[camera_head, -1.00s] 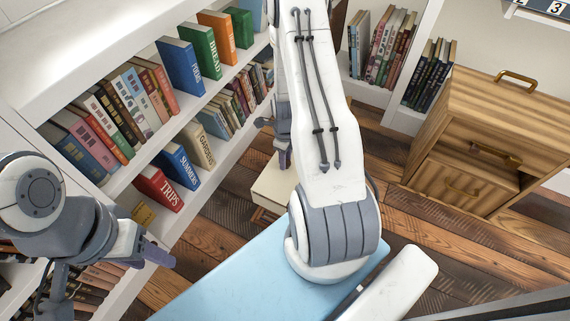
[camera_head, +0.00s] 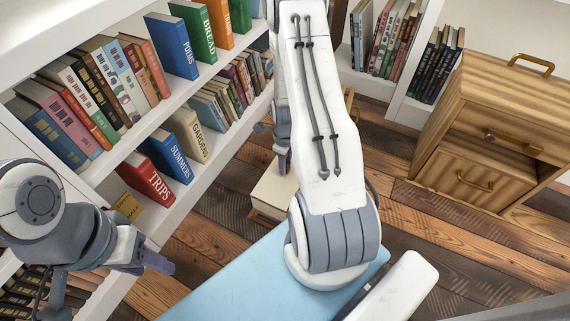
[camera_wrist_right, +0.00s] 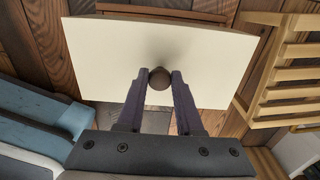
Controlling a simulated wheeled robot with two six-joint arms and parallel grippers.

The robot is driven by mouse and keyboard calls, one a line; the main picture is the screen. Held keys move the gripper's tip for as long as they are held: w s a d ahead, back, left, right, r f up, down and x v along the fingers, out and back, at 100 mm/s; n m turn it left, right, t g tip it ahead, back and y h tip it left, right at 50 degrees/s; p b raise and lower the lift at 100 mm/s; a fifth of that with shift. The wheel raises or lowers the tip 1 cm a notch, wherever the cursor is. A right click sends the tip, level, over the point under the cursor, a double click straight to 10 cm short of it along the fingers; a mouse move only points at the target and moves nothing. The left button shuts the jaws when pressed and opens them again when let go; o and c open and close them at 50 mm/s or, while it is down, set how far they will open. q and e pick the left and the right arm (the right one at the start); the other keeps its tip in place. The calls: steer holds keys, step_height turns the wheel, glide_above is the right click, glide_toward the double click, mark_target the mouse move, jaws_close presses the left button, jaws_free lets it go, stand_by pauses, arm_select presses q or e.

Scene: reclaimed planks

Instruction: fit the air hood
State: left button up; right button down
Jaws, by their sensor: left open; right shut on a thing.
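A cream flat-topped piece (camera_head: 270,190) shows partly behind my right arm in the head view. In the right wrist view it is a wide cream panel (camera_wrist_right: 105,60) with a round brown knob (camera_wrist_right: 159,78). My right gripper (camera_wrist_right: 159,86) is shut on that knob. In the head view my right gripper (camera_head: 283,160) is mostly hidden by its arm. My left gripper (camera_head: 160,263) is open and empty, low at the left in front of the bookshelf. I cannot tell which thing is the air hood.
A white bookshelf (camera_head: 205,185) with several books runs along the left. A wooden drawer cabinet (camera_head: 440,140) stands at the right, and another bookcase (camera_head: 400,85) at the back. Plank floor (camera_head: 400,190) is open between them. The right wrist view shows a slatted wooden thing (camera_wrist_right: 290,62) at the right.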

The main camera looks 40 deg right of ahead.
steer(key=shift+f+b, duration=0.4)
steer(key=shift+f, duration=0.35)
steer(key=shift+f+b, duration=0.8)
steer(key=shift+f, duration=1.1)
steer(key=shift+c, duration=2.4)
jaws_free()
